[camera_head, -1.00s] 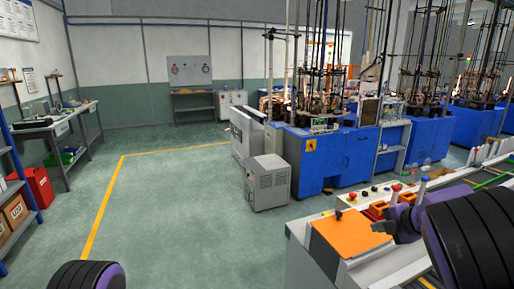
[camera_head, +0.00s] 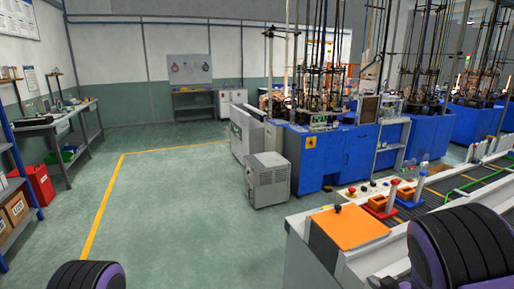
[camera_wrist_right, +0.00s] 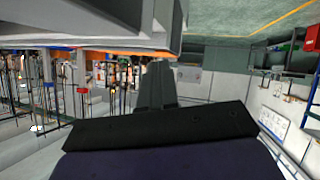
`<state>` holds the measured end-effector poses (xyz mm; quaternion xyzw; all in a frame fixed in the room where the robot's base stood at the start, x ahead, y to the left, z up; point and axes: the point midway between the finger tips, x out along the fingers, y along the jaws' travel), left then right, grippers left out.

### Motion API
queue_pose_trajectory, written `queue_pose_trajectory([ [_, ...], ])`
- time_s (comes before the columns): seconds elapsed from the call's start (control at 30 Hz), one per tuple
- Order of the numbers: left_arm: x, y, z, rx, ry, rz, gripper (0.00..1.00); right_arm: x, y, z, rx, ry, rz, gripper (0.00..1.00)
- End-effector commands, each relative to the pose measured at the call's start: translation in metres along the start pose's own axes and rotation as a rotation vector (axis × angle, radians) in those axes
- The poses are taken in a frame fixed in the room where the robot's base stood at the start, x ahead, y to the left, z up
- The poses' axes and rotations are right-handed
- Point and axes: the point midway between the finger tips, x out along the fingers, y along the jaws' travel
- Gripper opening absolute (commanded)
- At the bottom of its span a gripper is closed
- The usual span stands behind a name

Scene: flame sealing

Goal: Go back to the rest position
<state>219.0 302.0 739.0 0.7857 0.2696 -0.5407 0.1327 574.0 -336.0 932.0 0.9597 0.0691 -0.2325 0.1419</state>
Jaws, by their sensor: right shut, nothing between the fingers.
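My right arm (camera_head: 470,250) is in the lower right of the head view, beside the conveyor bench. Its gripper is hidden there. In the right wrist view my right gripper (camera_wrist_right: 158,72) has its grey fingers together and holds nothing. It is clear of any handled object. My left arm (camera_head: 88,276) shows only as a dark rounded link at the bottom left of the head view; its gripper is out of view.
A grey cabinet (camera_head: 267,180) and blue machines (camera_head: 340,158) stand behind. The floor at left is open.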

Motion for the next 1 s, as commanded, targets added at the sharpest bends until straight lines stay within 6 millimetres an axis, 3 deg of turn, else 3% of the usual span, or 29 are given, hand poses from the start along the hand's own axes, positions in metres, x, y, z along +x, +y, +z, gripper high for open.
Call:
queue_pose_trajectory([
  [0.03, 0.009, 0.001, 0.004, 0.0, 0.0, 0.0, 0.76, -0.007, -0.016, 0.049, 0.138, -0.066, 0.046, 0.0],
  [0.2, 0.023, 0.002, 0.009, 0.0, 0.0, 0.0, 0.76, -0.064, -0.065, 0.186, 0.514, -0.308, 0.258, 0.0],
  [0.3, 0.032, 0.003, 0.013, 0.0, 0.0, 0.0, 0.76, -0.112, -0.097, 0.254, 0.641, -0.468, 0.373, 0.0],
  [0.4, 0.039, 0.004, 0.016, 0.0, 0.0, 0.0, 0.76, -0.158, -0.127, 0.302, 0.699, -0.615, 0.441, 0.0],
  [0.5, 0.045, 0.004, 0.019, 0.0, 0.0, 0.0, 0.76, -0.185, -0.153, 0.332, 0.719, -0.72, 0.438, 0.0],
  [0.6, 0.048, 0.004, 0.02, 0.0, 0.0, 0.0, 0.76, -0.196, -0.163, 0.348, 0.721, -0.767, 0.436, 0.0],
  [1.0, 0.047, 0.004, 0.019, 0.0, 0.0, 0.0, 0.76, -0.198, -0.163, 0.35, 0.716, -0.773, 0.435, 0.0],
])
